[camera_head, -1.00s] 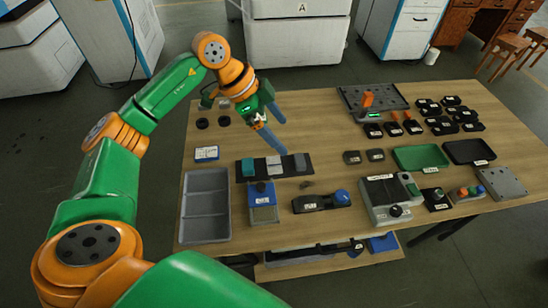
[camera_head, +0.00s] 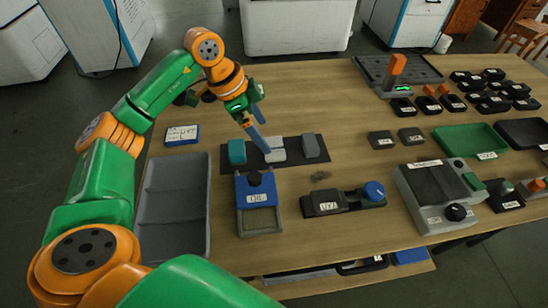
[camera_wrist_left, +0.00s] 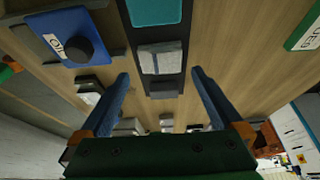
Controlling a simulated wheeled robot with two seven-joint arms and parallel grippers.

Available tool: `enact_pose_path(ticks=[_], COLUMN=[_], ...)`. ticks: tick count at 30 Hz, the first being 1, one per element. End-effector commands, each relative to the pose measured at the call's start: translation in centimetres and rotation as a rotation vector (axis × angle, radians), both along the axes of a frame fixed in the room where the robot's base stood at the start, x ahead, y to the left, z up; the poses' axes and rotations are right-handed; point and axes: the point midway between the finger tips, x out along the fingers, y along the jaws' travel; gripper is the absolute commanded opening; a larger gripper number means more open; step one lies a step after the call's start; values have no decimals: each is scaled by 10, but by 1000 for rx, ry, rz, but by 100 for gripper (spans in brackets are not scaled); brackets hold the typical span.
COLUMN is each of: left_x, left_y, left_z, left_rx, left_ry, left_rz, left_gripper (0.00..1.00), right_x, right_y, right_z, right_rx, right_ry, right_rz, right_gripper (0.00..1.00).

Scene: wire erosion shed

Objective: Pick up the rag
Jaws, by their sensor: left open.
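A pale grey folded piece that looks like the rag (camera_head: 275,155) lies on a dark mat (camera_head: 292,142), between a teal block (camera_head: 237,152) and a darker grey block (camera_head: 311,146). In the left wrist view the rag (camera_wrist_left: 162,60) lies ahead, centred between the fingers, with the teal block (camera_wrist_left: 155,11) above it and the grey block (camera_wrist_left: 163,90) below. My left gripper (camera_head: 267,150) is open and empty, its blue fingers pointing down at the rag. The fingertips overlap the rag's left edge in the head view; I cannot tell the exact gap. My right gripper is not in view.
A blue box labelled OIL (camera_head: 258,197) stands just in front of the mat. A grey tray (camera_head: 174,215) is at left, a black device with a blue knob (camera_head: 343,199) at front right. A small dark heap (camera_head: 320,176) lies near the mat. Bare table lies behind the mat.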

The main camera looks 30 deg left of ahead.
Motion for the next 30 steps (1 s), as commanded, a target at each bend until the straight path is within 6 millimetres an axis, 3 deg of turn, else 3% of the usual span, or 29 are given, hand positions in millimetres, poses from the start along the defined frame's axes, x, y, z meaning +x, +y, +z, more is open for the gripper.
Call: enact_pose_path(ticks=[9, 17, 20, 25, 30], left_x=[15, 17, 17, 17, 17], left_y=[-17, -18, -18, -18, -18], left_z=[-49, -56, -56, -56, -56], left_rx=[-2, 0, 0, 0, 0], left_ry=[2, 0, 0, 0, 0], left_rz=[-1, 0, -1, -1, -1], left_gripper=[100, 100, 78, 33, 33], right_x=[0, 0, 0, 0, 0], right_y=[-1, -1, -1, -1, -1], right_z=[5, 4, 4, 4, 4], right_rx=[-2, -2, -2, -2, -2], right_ry=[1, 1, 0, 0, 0], right_rz=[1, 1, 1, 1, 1], right_gripper=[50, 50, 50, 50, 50])
